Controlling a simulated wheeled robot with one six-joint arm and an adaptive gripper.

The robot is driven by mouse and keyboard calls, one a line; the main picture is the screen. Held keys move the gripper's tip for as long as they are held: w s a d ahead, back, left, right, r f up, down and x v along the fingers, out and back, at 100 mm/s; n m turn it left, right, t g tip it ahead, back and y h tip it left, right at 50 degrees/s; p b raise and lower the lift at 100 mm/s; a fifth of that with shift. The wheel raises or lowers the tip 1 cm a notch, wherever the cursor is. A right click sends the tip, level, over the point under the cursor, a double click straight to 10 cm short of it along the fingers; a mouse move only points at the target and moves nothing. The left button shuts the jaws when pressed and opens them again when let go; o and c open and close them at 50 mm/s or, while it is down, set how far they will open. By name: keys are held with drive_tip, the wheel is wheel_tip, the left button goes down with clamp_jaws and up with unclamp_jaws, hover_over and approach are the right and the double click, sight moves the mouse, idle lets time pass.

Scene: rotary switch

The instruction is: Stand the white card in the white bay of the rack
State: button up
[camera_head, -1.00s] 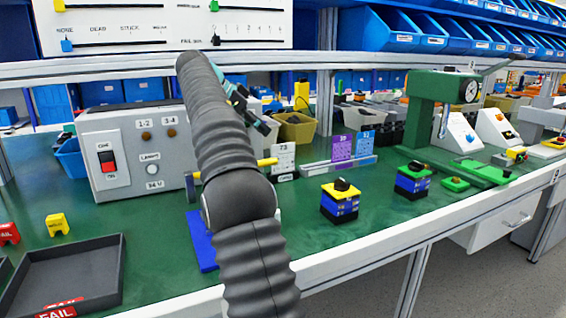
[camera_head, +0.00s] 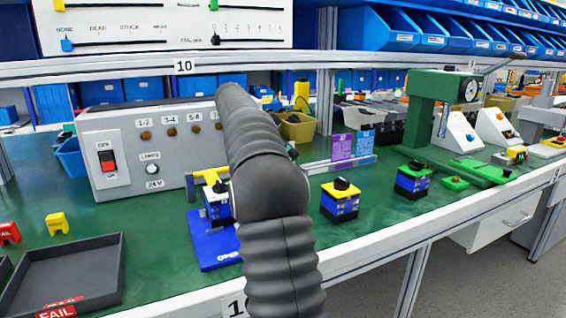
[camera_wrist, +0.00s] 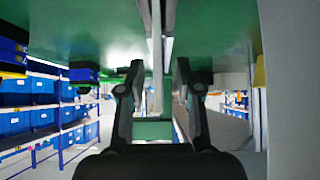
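The rack (camera_head: 352,165) is a low pale rail on the green bench, its left part hidden behind my arm. A purple card (camera_head: 341,147) and a blue card (camera_head: 365,144) stand upright in it. I cannot make out the white card or the white bay now; my arm covers that area. My gripper is mostly hidden behind my arm in the head view. In the wrist view my gripper (camera_wrist: 159,75) has its two fingers apart, with nothing seen between them. A pale rail runs lengthwise beyond the fingertips.
A grey control box (camera_head: 150,150) stands left of my arm. A switch block (camera_head: 217,202) sits on a blue stand (camera_head: 208,250) by the yellow bar. Two more switch blocks (camera_head: 339,202) (camera_head: 412,182) and a green press (camera_head: 432,112) stand to the right. A grey tray (camera_head: 65,275) lies front left.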

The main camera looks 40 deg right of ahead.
drive_tip(key=shift+d+f, duration=0.15)
clamp_jaws()
idle(0.4)
wheel_tip(320, 180, up, 9)
drive_tip(key=shift+r, duration=0.45)
